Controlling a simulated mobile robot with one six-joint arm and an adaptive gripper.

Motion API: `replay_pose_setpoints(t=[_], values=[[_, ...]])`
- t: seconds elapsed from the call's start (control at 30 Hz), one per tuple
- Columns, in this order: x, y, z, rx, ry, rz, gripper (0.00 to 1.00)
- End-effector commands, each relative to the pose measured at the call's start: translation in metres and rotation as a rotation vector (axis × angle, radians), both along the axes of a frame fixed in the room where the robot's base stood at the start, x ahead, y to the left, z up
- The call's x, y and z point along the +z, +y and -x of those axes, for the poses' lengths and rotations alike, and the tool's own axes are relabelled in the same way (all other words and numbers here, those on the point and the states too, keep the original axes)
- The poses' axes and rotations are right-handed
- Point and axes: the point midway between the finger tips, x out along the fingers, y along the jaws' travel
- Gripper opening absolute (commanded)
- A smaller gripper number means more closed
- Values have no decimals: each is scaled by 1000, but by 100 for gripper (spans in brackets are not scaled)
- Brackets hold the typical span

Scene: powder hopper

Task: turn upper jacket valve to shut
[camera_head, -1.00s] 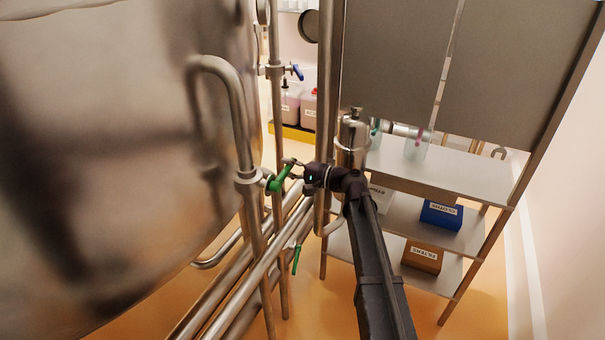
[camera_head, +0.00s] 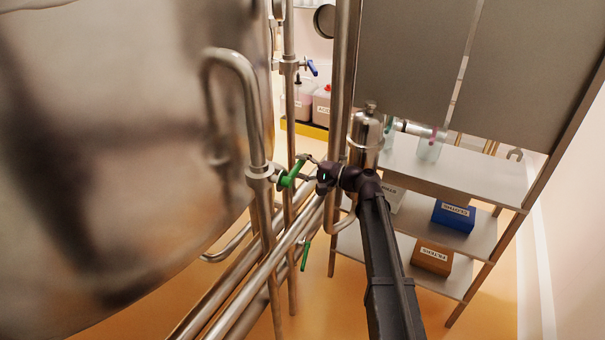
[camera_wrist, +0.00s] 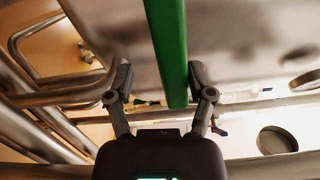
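The upper jacket valve has a green lever handle (camera_head: 291,175) on a steel pipe beside the big tank. In the head view the handle slants up and to the right from its pipe fitting. My gripper (camera_head: 309,168) is at the handle's free end, coming from the right. In the wrist view the green handle (camera_wrist: 170,45) reaches down between the two fingers of my gripper (camera_wrist: 161,78). The fingers are apart, with a visible gap on both sides of the handle. Whether either finger touches it cannot be told.
A second green handle (camera_head: 305,254) hangs lower on the pipes. A blue-handled valve (camera_head: 311,67) is farther back. Steel pipes (camera_head: 240,290) run below, and the tank (camera_head: 120,150) fills the left. A steel canister (camera_head: 365,135) and a shelf rack (camera_head: 480,180) stand to the right.

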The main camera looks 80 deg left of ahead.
Motion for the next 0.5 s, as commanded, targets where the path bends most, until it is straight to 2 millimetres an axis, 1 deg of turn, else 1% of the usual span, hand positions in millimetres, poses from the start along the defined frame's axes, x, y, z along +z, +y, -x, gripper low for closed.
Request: replay_pose_setpoints(t=[0.27,0.37,0.5], values=[[1,0,-2,-2,0,0,66],[1,-3,-6,-2,1,0,66],[1,-12,-17,-2,0,0,66]])
